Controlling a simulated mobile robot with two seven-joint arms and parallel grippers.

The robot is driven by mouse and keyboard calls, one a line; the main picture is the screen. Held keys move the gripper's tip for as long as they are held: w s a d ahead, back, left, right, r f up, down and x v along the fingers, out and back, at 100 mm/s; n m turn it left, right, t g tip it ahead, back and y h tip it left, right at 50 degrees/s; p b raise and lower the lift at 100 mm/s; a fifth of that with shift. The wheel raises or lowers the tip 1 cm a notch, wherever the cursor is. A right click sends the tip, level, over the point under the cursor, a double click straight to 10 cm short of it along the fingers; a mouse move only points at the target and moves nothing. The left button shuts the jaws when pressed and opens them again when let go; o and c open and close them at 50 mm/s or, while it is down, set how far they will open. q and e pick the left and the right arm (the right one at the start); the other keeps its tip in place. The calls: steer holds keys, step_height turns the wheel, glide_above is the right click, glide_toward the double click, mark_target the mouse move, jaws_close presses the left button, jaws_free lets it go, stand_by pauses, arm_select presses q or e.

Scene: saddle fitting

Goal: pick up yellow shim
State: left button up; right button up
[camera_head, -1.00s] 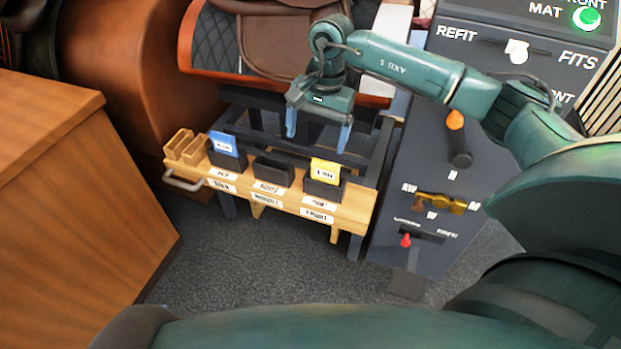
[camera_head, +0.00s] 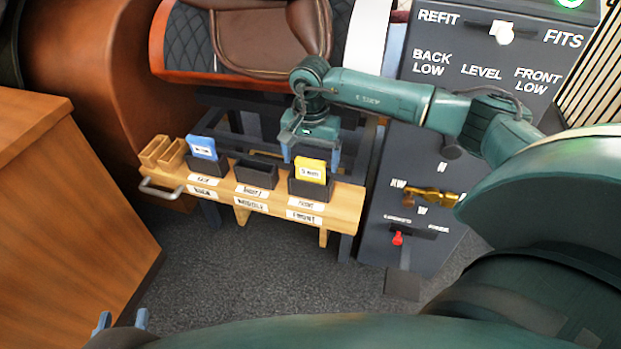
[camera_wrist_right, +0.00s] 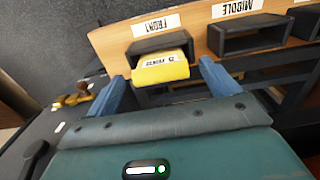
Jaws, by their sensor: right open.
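The yellow shim (camera_head: 311,171) stands in the dark holder at the right end of the wooden rack (camera_head: 347,205), its upper part sticking out. It also shows in the right wrist view (camera_wrist_right: 160,69), in the holder beside the "FRONT" label. My right gripper (camera_head: 310,157) is open and empty just behind and above the shim. In the right wrist view, its two blue fingers (camera_wrist_right: 162,76) lie on either side of the shim, with gaps showing. My left gripper (camera_head: 122,320) shows only its two blue fingertips at the bottom left, apart, with nothing visible between them.
A blue shim (camera_head: 202,147) stands in the rack's left holder. The middle holder (camera_head: 256,172) looks empty. Small wooden bins (camera_head: 163,152) are at the left end. A dark panel with a brass handle (camera_head: 430,194) and red switch (camera_head: 397,238) stands to the right.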

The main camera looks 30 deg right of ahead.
steer(key=shift+f, duration=0.8)
steer(key=c, duration=1.3)
steer(key=shift+r, duration=0.1)
